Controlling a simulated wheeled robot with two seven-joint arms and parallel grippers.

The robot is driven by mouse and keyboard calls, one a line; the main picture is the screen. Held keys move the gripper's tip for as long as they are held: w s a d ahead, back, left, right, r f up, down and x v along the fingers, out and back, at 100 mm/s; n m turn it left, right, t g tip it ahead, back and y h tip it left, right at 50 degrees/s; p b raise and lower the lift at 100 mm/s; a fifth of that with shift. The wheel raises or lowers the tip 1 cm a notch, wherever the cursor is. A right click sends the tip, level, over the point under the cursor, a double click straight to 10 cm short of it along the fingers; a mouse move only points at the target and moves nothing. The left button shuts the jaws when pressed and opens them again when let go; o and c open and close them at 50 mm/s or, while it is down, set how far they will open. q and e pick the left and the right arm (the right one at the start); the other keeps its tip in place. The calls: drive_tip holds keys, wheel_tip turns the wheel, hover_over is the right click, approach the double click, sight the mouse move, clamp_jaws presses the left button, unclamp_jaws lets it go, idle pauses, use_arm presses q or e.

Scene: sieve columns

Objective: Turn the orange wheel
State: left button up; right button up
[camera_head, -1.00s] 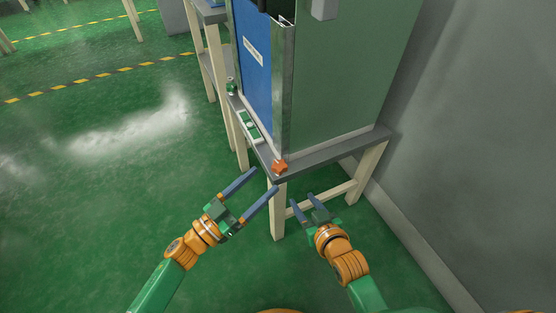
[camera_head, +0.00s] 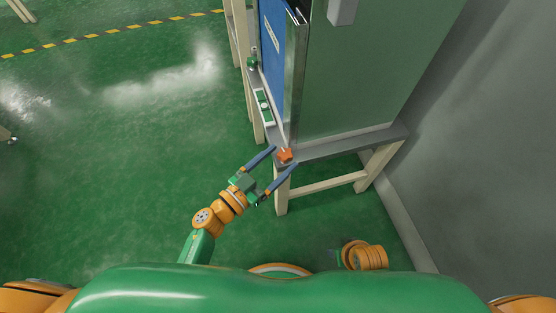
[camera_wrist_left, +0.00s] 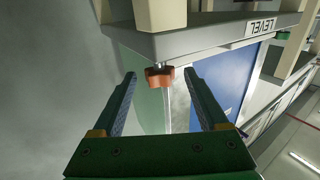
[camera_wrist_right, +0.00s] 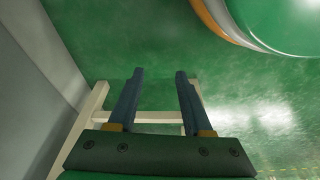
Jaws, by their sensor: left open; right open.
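The orange wheel (camera_head: 285,155) is a small lobed knob at the front corner of the grey bench top, below the tall cabinet. My left gripper (camera_head: 284,157) is open, with its two blue-grey fingers reaching toward the wheel. In the left wrist view the orange wheel (camera_wrist_left: 159,77) sits on a short metal stem, between and a little beyond the open fingertips (camera_wrist_left: 160,75). I cannot tell whether a finger touches it. My right gripper is mostly hidden in the head view. In the right wrist view it (camera_wrist_right: 158,72) is open and empty, above the floor and bench legs.
The cabinet has a green side (camera_head: 365,70) and a blue front (camera_head: 271,35). The grey bench (camera_head: 345,146) stands on pale legs. A green-and-white panel (camera_head: 264,104) and a small green knob (camera_head: 252,63) lie along the bench edge. A grey wall (camera_head: 470,150) closes the right side. Floor at left is clear.

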use_arm(q)
clamp_jaws()
drive_tip(key=shift+w+a+r+m+g+h+p, duration=0.15)
drive_tip(key=shift+m+g+h+p, duration=0.25)
drive_tip(key=shift+m+g+h, duration=0.45)
drive_tip(key=shift+w+a+f+m+g+h+b, duration=0.2)
drive_tip(key=shift+f+m+g+h+b, duration=0.15)
drive_tip(key=shift+m+g+h, duration=0.45)
drive_tip(key=m+g+h+b, duration=0.1)
drive_tip(key=g, duration=0.1)
drive_tip(key=shift+r+m+g, duration=0.15)
drive_tip(key=shift+m+g, duration=0.1)
drive_tip(key=shift+g, duration=0.1)
drive_tip(key=shift+r, duration=0.1)
use_arm(e)
drive_tip(key=r, duration=0.3)
drive_tip(key=shift+w+a, duration=0.1)
drive_tip(key=shift+w, duration=0.3)
use_arm(q)
unclamp_jaws()
drive_tip(key=shift+a, duration=0.15)
drive_tip(key=v, duration=0.6)
drive_tip(key=shift+a+p, duration=0.3)
drive_tip(key=shift+a, duration=0.05)
use_arm(e)
drive_tip(key=shift+s+f, duration=0.25)
drive_tip(key=shift+f, duration=0.9)
